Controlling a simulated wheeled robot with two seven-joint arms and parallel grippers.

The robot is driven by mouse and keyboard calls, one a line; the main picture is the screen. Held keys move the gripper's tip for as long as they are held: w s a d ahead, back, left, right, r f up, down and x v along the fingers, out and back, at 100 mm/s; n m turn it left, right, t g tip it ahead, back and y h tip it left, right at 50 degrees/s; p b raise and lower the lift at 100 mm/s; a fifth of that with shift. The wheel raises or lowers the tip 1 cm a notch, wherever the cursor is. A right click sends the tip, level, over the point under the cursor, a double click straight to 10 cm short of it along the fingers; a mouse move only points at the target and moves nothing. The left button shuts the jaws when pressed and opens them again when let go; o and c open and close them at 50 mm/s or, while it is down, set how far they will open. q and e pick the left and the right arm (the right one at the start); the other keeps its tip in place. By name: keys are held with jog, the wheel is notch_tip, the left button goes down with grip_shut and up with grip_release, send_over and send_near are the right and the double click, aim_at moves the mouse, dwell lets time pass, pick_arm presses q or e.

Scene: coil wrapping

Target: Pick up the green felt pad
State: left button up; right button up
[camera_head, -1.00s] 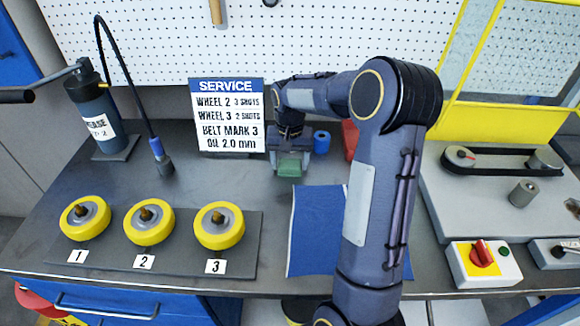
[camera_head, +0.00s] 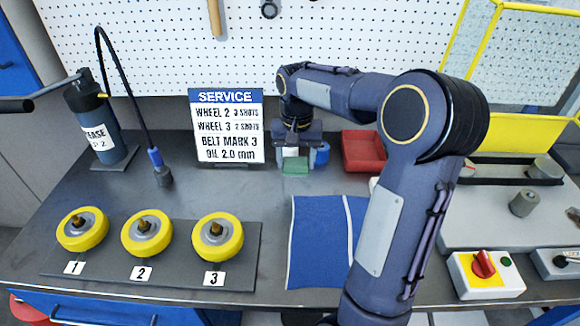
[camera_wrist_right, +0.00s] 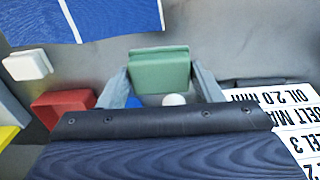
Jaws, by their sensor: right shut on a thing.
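The green felt pad (camera_head: 295,165) is a small block at the back middle of the bench, below and in front of my right gripper (camera_head: 294,150). In the right wrist view the pad (camera_wrist_right: 160,70) sits between the two fingertips of my right gripper (camera_wrist_right: 162,80), which is shut on it. I cannot tell how far the pad is above the bench. My left gripper is not in view.
A service sign (camera_head: 228,125) stands close left of the gripper. A blue roll (camera_head: 322,153) and a red tray (camera_head: 363,151) are to its right. A blue mat (camera_head: 318,240) lies in front. Three yellow wheels (camera_head: 147,233) sit at the left.

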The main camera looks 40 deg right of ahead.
jog(key=s+a+r, duration=0.1)
jog(key=s+r, duration=0.2)
jog(key=s, duration=0.2)
jog(key=s+a+r+b, duration=0.1)
jog(key=s+r, duration=0.1)
jog(key=s, duration=0.3)
jog(key=shift+s+r, duration=0.2)
jog(key=shift+r, duration=0.2)
jog(key=o, duration=0.4)
jog(key=c, duration=0.3)
jog(key=shift+d, duration=0.1)
